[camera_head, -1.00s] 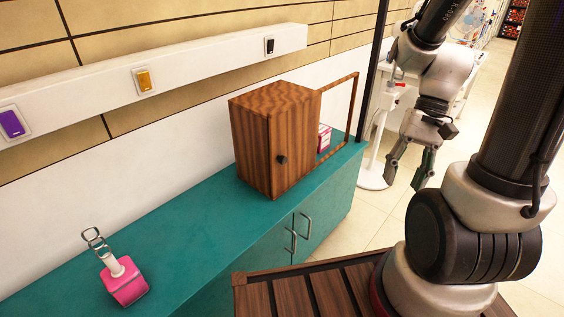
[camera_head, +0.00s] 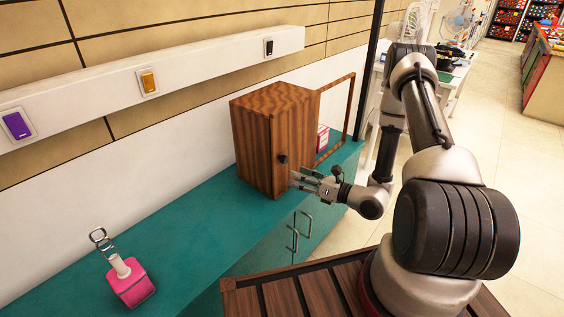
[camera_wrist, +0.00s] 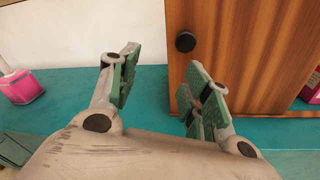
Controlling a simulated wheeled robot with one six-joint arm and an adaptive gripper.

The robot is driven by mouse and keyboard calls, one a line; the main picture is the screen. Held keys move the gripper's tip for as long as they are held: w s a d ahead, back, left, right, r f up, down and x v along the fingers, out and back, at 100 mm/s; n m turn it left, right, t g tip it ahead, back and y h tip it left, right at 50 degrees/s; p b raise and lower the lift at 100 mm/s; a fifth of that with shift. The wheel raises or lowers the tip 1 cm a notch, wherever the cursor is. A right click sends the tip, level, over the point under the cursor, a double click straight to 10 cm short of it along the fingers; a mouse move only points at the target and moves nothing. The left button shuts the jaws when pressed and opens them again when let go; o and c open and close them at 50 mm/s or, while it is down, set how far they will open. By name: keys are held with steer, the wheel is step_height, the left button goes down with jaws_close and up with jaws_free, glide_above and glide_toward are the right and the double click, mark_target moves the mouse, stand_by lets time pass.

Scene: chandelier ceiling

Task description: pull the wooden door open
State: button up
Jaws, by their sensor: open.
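The wooden door (camera_head: 287,150) is the striped brown front of a wooden cabinet (camera_head: 250,139) on the teal counter. It looks shut. My gripper (camera_head: 296,180) is in front of the door, a little below and right of the knob in the head view. In the wrist view my gripper (camera_wrist: 160,85) is open and empty, its green-padded fingers apart. The knob shows beyond the fingertips, closer to the right finger, and is not between them.
A pink bottle-like object (camera_head: 131,283) stands on the teal counter (camera_head: 195,235) at the left. A wooden frame (camera_head: 349,105) and a pink box (camera_head: 322,138) are right of the cabinet. Switches line the wall ledge (camera_head: 205,62).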

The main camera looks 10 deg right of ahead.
mark_target(286, 161)
steer(key=shift+m+t+h, duration=0.6)
steer(key=shift+m+t, duration=0.2)
steer(key=shift+t, duration=0.1)
steer(key=w+a, duration=0.1)
steer(key=w, duration=0.2)
steer(key=w+a, duration=0.1)
steer(key=w, duration=0.2)
steer(key=w+a+r, duration=0.1)
steer(key=w, duration=0.2)
steer(key=shift+r, duration=0.1)
steer(key=shift+s, duration=0.1)
jaws_close()
